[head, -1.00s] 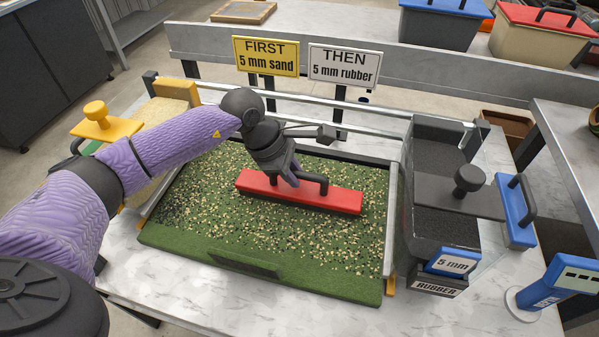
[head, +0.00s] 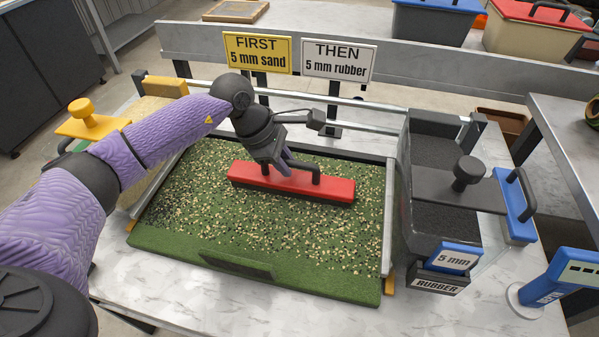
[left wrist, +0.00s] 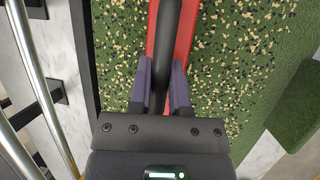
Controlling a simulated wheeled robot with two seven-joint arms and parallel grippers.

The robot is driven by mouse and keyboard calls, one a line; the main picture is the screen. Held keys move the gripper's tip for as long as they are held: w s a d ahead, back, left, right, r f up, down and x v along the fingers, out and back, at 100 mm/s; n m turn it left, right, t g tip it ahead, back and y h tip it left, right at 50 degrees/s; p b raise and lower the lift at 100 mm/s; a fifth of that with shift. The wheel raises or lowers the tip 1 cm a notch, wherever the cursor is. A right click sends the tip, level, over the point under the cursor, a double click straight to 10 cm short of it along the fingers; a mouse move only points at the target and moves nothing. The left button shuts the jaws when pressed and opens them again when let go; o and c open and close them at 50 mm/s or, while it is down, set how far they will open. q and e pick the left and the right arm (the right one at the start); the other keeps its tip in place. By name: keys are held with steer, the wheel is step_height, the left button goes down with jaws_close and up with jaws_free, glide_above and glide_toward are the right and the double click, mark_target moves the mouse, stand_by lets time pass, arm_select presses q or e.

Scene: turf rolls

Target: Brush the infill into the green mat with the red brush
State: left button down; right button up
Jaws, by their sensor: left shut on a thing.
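The green mat (head: 190,244) lies on the marble-topped table, with pale and black grains scattered over its far and middle part. The red brush (head: 328,190) lies across the far half of the mat, long side left to right. My left gripper (head: 285,170) is shut on the brush's black handle. In the left wrist view the handle (left wrist: 168,40) runs between the two purple fingers (left wrist: 162,85), with the red body (left wrist: 185,45) beneath. Whether the bristles touch the mat is hidden. My right gripper is not in view.
A yellow-knobbed spreader (head: 88,125) is at left. Metal rails (head: 300,113) and two signs, sand first (head: 257,53) and rubber then (head: 337,60), stand behind.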

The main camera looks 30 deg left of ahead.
arm_select(q)
steer(key=a+b, duration=0.2)
steer(key=a, duration=0.2)
steer(key=w+a+b, duration=0.1)
steer(key=a+b, duration=0.1)
steer(key=a, duration=0.1)
steer(key=w+a+b, duration=0.1)
steer(key=a+b, duration=0.1)
steer(key=a, duration=0.2)
steer(key=shift+w+a+f, duration=0.25)
steer(key=shift+a, duration=0.1)
steer(key=shift+a+r+b, duration=0.15)
steer(key=shift+a+b, duration=0.25)
steer(key=shift+a, duration=0.05)
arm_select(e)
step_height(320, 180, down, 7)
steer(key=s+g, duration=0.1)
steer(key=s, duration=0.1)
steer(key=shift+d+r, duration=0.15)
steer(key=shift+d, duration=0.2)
arm_select(q)
steer(key=shift+r, duration=0.1)
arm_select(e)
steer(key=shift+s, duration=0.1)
